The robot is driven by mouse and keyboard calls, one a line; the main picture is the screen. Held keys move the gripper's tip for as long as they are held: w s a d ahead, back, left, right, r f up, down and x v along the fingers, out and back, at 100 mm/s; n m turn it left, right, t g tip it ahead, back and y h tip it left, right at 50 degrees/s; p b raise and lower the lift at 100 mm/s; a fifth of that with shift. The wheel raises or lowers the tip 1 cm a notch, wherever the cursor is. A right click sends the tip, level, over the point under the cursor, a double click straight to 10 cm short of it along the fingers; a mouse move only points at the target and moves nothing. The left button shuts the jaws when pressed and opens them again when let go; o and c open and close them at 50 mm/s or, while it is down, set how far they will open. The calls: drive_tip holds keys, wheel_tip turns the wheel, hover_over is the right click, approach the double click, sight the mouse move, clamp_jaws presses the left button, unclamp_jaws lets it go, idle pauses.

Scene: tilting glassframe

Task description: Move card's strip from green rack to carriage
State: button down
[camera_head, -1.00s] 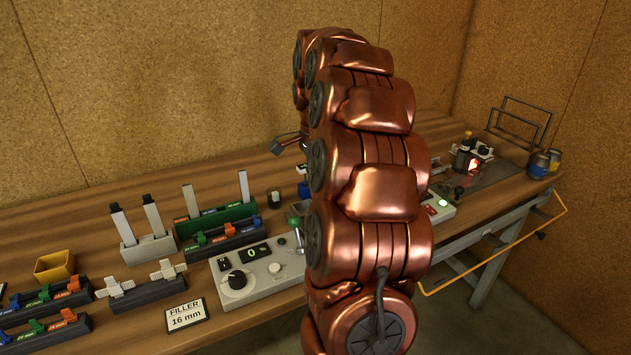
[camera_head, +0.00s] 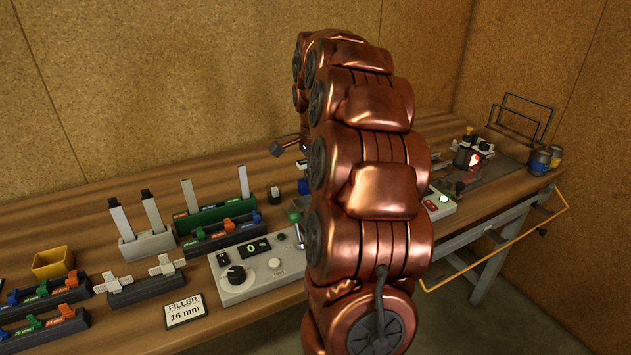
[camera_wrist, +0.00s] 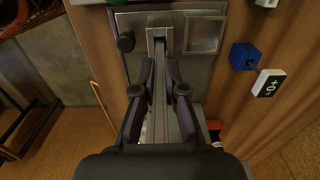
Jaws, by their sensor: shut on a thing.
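The card (camera_head: 184,310) reads "FILLER 16 mm" and lies at the bench's front edge in the head view. In the wrist view my gripper (camera_wrist: 160,72) is shut on a long grey strip (camera_wrist: 162,82), which runs between the fingers toward a slotted grey metal fixture (camera_wrist: 160,22). Whether that fixture is the carriage, and whether the strip is seated in it, I cannot tell. My arm hides the gripper in the head view.
A control box (camera_head: 250,265) with a dial and a display reading 0 stands before the racks. A grey holder (camera_head: 150,243) with two dark-tipped strips is left of the green rack. An orange rail (camera_head: 500,250) edges the bench.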

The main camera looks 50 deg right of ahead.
drive_tip(key=shift+f+b, duration=1.35)
drive_tip(key=shift+f, duration=1.1)
drive_tip(key=c, duration=1.2)
unclamp_jaws()
drive_tip(key=shift+o, duration=0.2)
wheel_tip(320, 180, up, 12)
